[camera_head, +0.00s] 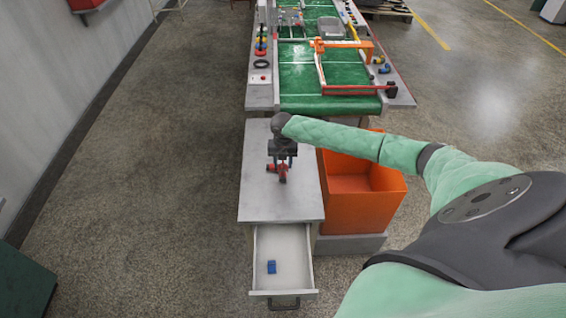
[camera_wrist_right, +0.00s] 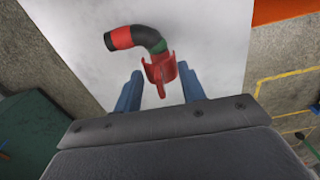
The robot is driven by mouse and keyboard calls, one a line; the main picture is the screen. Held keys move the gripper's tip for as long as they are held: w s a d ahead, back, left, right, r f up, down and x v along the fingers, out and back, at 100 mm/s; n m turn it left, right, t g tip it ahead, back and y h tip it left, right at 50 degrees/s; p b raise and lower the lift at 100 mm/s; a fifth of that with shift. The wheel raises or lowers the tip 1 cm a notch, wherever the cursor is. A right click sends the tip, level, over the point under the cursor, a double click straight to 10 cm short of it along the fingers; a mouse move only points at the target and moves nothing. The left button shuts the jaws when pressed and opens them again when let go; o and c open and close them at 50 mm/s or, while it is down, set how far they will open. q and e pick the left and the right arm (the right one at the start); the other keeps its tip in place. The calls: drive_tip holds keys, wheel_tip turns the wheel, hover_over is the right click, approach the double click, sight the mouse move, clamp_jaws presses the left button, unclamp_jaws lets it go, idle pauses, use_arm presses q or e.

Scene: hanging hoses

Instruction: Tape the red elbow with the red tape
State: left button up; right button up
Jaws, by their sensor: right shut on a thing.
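The red elbow (camera_wrist_right: 119,38) is a bent black tube with a red end and a green band near its other end. It lies on the grey tabletop and shows small in the head view (camera_head: 271,168). The red tape (camera_wrist_right: 160,70), in a curved red holder, is between the two blue fingers of my right gripper (camera_wrist_right: 160,88), which is shut on it. In the wrist view the holder overlaps the elbow's green-banded end; I cannot tell if they touch. In the head view my right gripper (camera_head: 283,165) points down over the table. My left gripper is not in view.
An open drawer (camera_head: 290,245) below the tabletop (camera_head: 255,200) holds a small blue object (camera_head: 271,267). An orange bin (camera_head: 350,215) stands right of the table. A green-topped bench (camera_head: 300,80) with tools lies beyond. The tabletop is otherwise mostly clear.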

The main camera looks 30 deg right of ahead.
sight(283, 173)
drive_tip(key=shift+f, duration=0.3)
drive_tip(key=shift+f+b, duration=0.3)
drive_tip(key=shift+f, duration=0.5)
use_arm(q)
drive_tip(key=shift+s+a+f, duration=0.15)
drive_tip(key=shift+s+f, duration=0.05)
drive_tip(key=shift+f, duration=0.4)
use_arm(e)
drive_tip(key=shift+f, duration=0.1)
use_arm(q)
drive_tip(key=shift+b, duration=0.3)
use_arm(e)
drive_tip(key=shift+f, duration=0.15)
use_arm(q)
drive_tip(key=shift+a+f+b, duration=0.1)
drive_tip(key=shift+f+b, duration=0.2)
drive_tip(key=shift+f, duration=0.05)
use_arm(e)
drive_tip(key=shift+f, duration=0.6)
